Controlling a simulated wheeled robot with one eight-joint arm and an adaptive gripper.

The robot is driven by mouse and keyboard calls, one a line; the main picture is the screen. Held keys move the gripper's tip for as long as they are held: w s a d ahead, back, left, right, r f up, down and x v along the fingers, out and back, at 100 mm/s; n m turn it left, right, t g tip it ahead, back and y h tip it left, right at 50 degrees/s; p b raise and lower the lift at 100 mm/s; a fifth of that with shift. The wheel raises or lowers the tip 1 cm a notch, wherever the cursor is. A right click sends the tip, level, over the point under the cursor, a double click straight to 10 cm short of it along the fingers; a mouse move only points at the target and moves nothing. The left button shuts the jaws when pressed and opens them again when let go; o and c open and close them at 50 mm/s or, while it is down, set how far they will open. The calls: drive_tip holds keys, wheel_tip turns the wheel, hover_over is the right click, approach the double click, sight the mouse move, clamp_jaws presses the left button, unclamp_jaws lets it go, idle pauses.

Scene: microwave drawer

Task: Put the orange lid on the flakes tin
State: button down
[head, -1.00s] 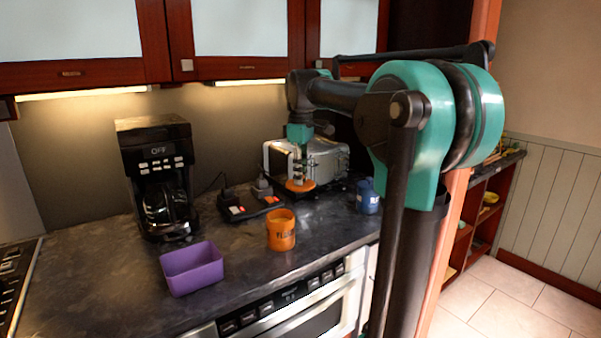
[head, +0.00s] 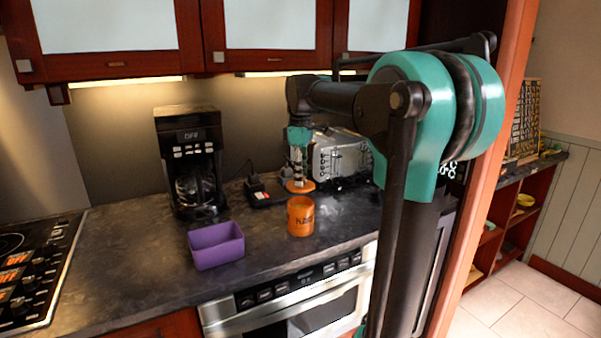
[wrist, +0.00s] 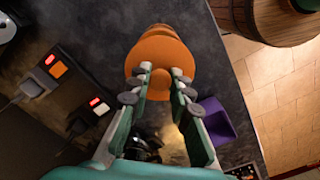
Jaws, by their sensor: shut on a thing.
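The orange lid (head: 300,187) is a flat disc held level in my gripper (head: 299,178), above the counter. In the wrist view my gripper (wrist: 160,78) has its fingers closed around the middle of the lid (wrist: 152,53). The orange flakes tin (head: 301,218) stands upright on the counter, with blurred dark lettering. In the head view it shows just below the lid, with a small gap. In the wrist view an orange part of the tin (wrist: 160,30) shows past the lid's upper edge; the lid hides the rest.
A purple box (head: 217,246) and a black coffee maker (head: 190,165) stand to the left. A silver toaster (head: 340,158) is behind my gripper. A dark device with red lights (head: 262,192) lies behind the tin. Bare counter (head: 120,265) lies at the left.

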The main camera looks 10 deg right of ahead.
drive_tip(key=shift+f, duration=2.15)
drive_tip(key=shift+f, duration=0.5)
idle(0.7)
drive_tip(key=c, duration=1.3)
unclamp_jaws()
drive_tip(key=o, duration=0.5)
drive_tip(key=shift+c, duration=0.2)
drive_tip(key=shift+r, duration=0.1)
drive_tip(key=shift+r, duration=3.45)
